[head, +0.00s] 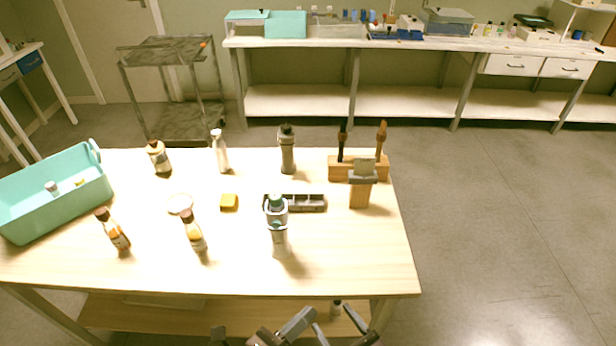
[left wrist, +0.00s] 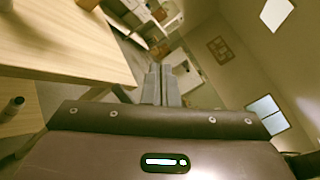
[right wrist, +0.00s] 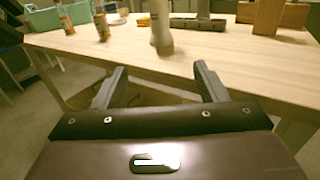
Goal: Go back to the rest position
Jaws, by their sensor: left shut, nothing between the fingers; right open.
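My left gripper (left wrist: 165,84) is shut and empty in the left wrist view, off the table's edge. My right gripper (right wrist: 163,78) is open and empty in the right wrist view, in front of the table's near edge. In the head view, dark gripper parts overlap at the bottom edge, and I cannot tell them apart. On the wooden table (head: 340,260) stand two brown bottles with orange labels, one at left (head: 117,234) and one nearer the middle (head: 195,236). A grey-white bottle (head: 280,240) stands near the front.
A teal crate (head: 60,210) is at the table's left. Behind stand a jar (head: 159,158), a white bottle (head: 221,154) and a dark grey bottle (head: 287,155). A wooden holder (head: 340,170) is at the right. The floor right of the table is clear.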

